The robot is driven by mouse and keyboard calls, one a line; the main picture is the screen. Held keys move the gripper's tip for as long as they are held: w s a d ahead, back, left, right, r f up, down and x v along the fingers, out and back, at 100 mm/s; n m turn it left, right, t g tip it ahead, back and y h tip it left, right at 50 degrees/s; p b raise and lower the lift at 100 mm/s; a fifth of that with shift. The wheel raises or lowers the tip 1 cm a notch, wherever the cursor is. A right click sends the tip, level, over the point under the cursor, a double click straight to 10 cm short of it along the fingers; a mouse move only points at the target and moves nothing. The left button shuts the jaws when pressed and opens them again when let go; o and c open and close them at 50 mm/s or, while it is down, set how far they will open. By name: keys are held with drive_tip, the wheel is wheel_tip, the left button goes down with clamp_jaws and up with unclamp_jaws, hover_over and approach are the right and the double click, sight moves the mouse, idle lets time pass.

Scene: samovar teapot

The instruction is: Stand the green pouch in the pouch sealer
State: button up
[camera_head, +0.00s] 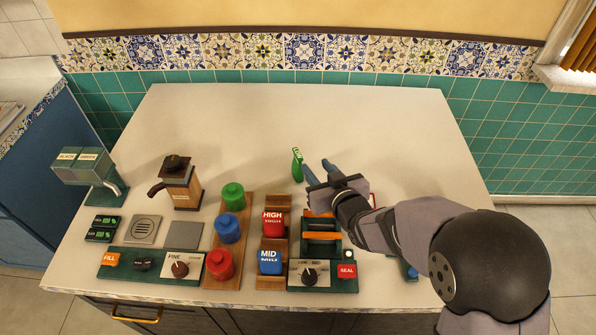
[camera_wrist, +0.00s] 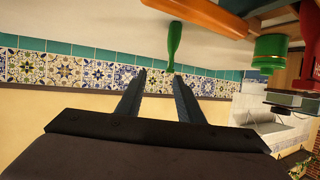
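The small green pouch (camera_head: 297,165) appears to stand upright on the pale counter, behind the sealer and seen nearly edge-on. In the upside-down wrist view, the pouch (camera_wrist: 174,45) lies just beyond the fingertips, nearer the right finger. My gripper (camera_head: 317,172) is just right of the pouch, its two fingers apart with nothing between them; they also show open in the wrist view (camera_wrist: 161,74). The pouch sealer (camera_head: 322,224), dark green with orange bars, a knob and a red SEAL button, sits at the counter's front. My arm hides part of its right side.
Left of the sealer are red HIGH (camera_head: 273,223) and blue MID (camera_head: 270,262) blocks on a wooden rack, then green, blue and red canisters (camera_head: 228,229). A grinder (camera_head: 181,185) and dispenser (camera_head: 88,170) stand farther left. The counter's back is clear.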

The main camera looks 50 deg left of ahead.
sight(299, 156)
drive_tip(key=shift+s+a+f+p, duration=0.1)
drive_tip(key=shift+a+f+p, duration=0.1)
drive_tip(key=shift+a, duration=0.55)
drive_tip(key=shift+s+a+f+p, duration=0.1)
drive_tip(key=shift+a+f+p, duration=0.1)
drive_tip(key=shift+a, duration=0.55)
drive_tip(key=shift+w+a+n+y+p, duration=0.15)
drive_tip(key=shift+a+n+y+p, duration=0.2)
drive_tip(key=shift+a, duration=0.25)
drive_tip(key=shift+p+x, duration=0.65)
drive_tip(key=shift+x, duration=1.35)
drive_tip(key=shift+f, duration=0.1)
drive_tip(key=shift+c, duration=0.7)
clamp_jaws()
